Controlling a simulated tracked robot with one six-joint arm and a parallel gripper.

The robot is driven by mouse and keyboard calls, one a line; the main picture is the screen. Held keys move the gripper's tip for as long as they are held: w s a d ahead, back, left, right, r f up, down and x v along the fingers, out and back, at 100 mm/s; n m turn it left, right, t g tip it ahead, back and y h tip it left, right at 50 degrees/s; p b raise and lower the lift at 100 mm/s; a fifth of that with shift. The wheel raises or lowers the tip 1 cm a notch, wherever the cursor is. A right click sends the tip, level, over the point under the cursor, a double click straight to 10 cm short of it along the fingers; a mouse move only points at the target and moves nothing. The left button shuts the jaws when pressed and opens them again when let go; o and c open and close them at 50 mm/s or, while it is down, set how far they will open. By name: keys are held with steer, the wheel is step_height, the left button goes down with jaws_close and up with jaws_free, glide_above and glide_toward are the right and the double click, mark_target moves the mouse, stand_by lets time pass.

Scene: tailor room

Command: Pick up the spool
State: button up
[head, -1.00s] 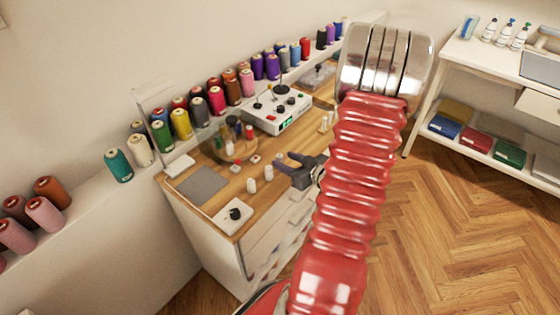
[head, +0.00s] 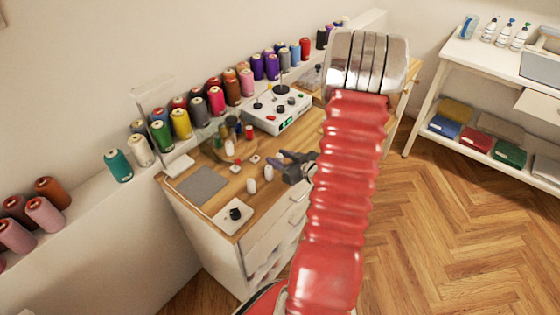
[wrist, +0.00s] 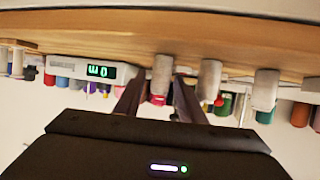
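My gripper (head: 281,160) is open and empty above the wooden worktop (head: 212,212), its fingers pointing left in the head view. Small white spools stand upright on the worktop: one (head: 268,172) just left of and below the fingertips, one (head: 251,185) further left, and one (head: 229,147) farther back near a glass bowl. The wrist view is upside down. There a white spool (wrist: 161,75) appears in line with the gap between the open fingers (wrist: 157,97), and two more (wrist: 208,78) (wrist: 264,88) show to the right. I cannot tell which spool the task means.
A white control box (head: 280,112) with a lit display stands behind the gripper. A grey mat (head: 202,184) and a white block with a black knob (head: 235,215) lie at the left and front. Many coloured thread spools (head: 181,123) line the ledge along the wall.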

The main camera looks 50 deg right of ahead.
jaws_close()
steer(key=shift+r, duration=0.1)
stand_by(0.3)
step_height(320, 180, up, 10)
stand_by(0.8)
stand_by(0.5)
